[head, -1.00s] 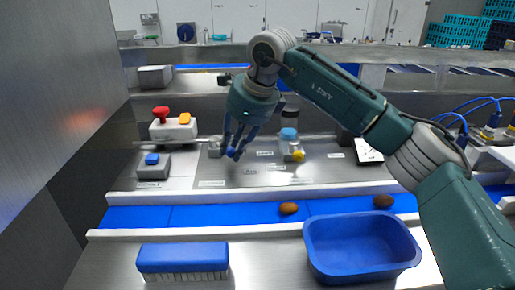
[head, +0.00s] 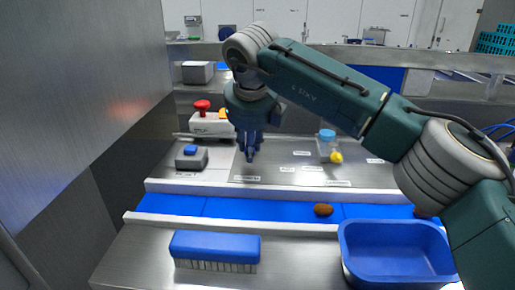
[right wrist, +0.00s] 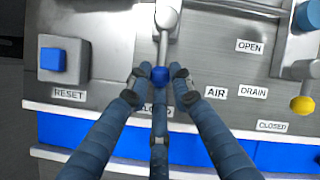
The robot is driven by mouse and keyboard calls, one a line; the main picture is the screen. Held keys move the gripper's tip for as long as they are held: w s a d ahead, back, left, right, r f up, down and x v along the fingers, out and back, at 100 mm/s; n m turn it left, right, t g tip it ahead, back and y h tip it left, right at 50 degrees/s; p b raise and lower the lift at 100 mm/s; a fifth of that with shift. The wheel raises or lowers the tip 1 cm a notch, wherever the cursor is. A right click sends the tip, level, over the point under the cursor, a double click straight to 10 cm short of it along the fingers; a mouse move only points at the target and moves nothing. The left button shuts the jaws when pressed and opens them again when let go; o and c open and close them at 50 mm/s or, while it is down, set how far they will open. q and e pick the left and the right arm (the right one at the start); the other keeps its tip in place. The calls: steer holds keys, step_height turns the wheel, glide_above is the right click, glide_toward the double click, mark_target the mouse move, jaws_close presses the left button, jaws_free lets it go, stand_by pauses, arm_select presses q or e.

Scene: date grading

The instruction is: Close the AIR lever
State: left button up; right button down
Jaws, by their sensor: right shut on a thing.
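The AIR lever (right wrist: 164,48) shows in the right wrist view as a grey rod running from its pivot at the top down to a blue knob (right wrist: 160,75). It points toward the partly covered CLOSED label (right wrist: 150,108); the AIR label (right wrist: 215,92) is just right of the knob. My right gripper (right wrist: 160,84) is shut on the knob, its fingers around it. In the head view my right gripper (head: 250,153) reaches down to the panel (head: 215,177) and hides the lever. My left gripper is not in view.
The DRAIN lever's yellow knob (right wrist: 302,103) is to the right. A grey box with the blue RESET button (right wrist: 53,60) is left. A red emergency button (head: 202,105) stands behind. In front are the blue belt (head: 255,208), a brush (head: 215,246) and a blue bin (head: 350,228).

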steer(key=shift+s+a+f, duration=0.1)
steer(key=shift+a+f, duration=0.05)
stand_by(0.3)
steer(key=c, duration=1.5)
jaws_free()
steer(key=shift+c, duration=0.2)
steer(key=shift+r, duration=0.45)
steer(key=v, duration=1.1)
steer(key=shift+s, duration=0.2)
steer(key=shift+r, duration=0.15)
